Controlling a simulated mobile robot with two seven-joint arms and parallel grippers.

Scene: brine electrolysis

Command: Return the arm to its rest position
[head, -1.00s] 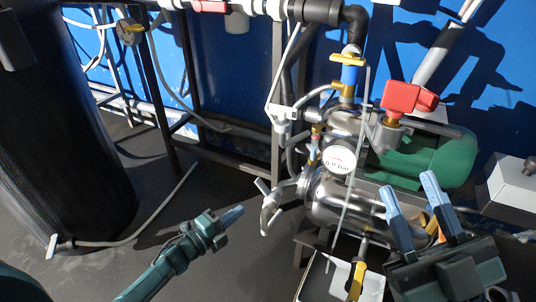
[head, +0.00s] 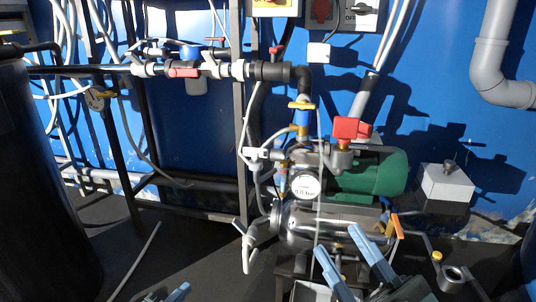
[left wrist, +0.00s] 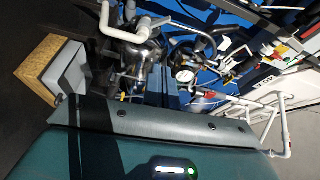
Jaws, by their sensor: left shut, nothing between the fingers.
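My left gripper (head: 180,291) shows only its blue fingertips at the bottom edge of the head view, left of centre. It is shut and empty, over the dark floor and apart from the equipment. My right gripper (head: 338,240) is at the bottom, right of centre. Its two blue fingers stand apart, open, with nothing seen between them. They overlap the lower part of the steel pump vessel (head: 300,228) in the picture; I cannot tell whether they touch it. Most of both arms is out of view.
A black tank (head: 35,190) stands at the left. A grey box (head: 447,182) is at the right.

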